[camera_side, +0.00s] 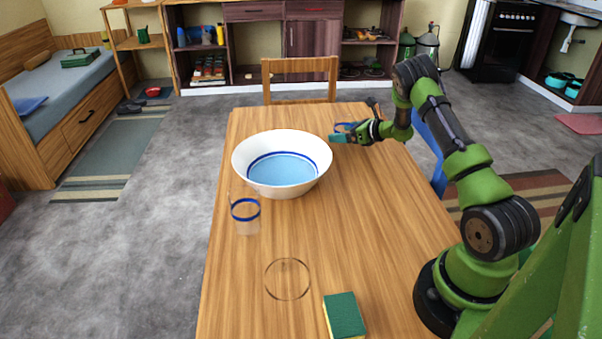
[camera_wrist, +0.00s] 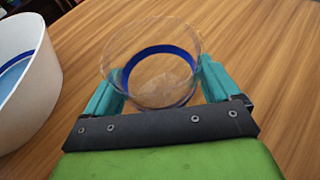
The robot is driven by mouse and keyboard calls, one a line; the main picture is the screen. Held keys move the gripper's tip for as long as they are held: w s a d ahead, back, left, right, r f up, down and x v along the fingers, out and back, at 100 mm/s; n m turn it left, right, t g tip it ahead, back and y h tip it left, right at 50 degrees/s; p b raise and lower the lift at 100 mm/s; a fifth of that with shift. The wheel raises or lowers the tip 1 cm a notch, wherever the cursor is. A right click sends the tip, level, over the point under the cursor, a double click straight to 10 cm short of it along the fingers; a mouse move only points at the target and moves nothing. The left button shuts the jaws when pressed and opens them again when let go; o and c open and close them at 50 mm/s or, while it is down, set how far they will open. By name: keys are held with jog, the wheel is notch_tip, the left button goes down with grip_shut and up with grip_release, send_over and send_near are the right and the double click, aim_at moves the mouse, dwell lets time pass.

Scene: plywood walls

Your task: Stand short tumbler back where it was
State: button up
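The short tumbler (camera_wrist: 150,68) is clear glass with a blue band. In the wrist view it sits between the two teal fingers of my gripper (camera_wrist: 160,88), which appear to touch it on both sides. In the side view my gripper (camera_side: 345,135) is near the table's far right part, right of the bowl. The tumbler's blue band (camera_side: 344,127) shows there, but its clear body is hard to make out. I cannot tell whether its base touches the table. A thin ring mark (camera_side: 287,279) lies on the table nearer the front.
A white bowl (camera_side: 250,157) with blue water stands left of my gripper; its side also shows in the wrist view (camera_wrist: 30,110). A taller clear glass with a blue band (camera_side: 245,212) stands front-left of it. A green-yellow sponge (camera_side: 345,316) lies at the table's front. The table's middle right is clear.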

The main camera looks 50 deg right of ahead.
jog(key=shift+o, duration=0.7)
jog(key=shift+r, duration=0.2)
jog(key=v, duration=1.1)
jog(key=shift+s, duration=0.15)
jog(key=shift+s+a+r, duration=0.1)
jog(key=shift+s+r, duration=0.1)
jog(key=a+r+n+g+y, duration=0.2)
jog(key=a+r+n, duration=0.3)
jog(key=a, duration=0.4)
jog(key=a+r+n+g+y, duration=0.1)
jog(key=a+r+n+y, duration=0.3)
jog(key=a, duration=0.5)
jog(key=a+r+n+g+y, duration=0.1)
jog(key=a+r+n+g, duration=0.1)
jog(key=a+r+n, duration=0.55)
jog(key=s+a+r+n+g+h, duration=0.1)
jog(key=s+a+n+h, duration=0.4)
jog(key=s+a+n, duration=0.8)
jog(key=shift+s+r+n, duration=0.5)
jog(key=shift+s+n, duration=0.55)
jog(key=shift+n, duration=0.1)
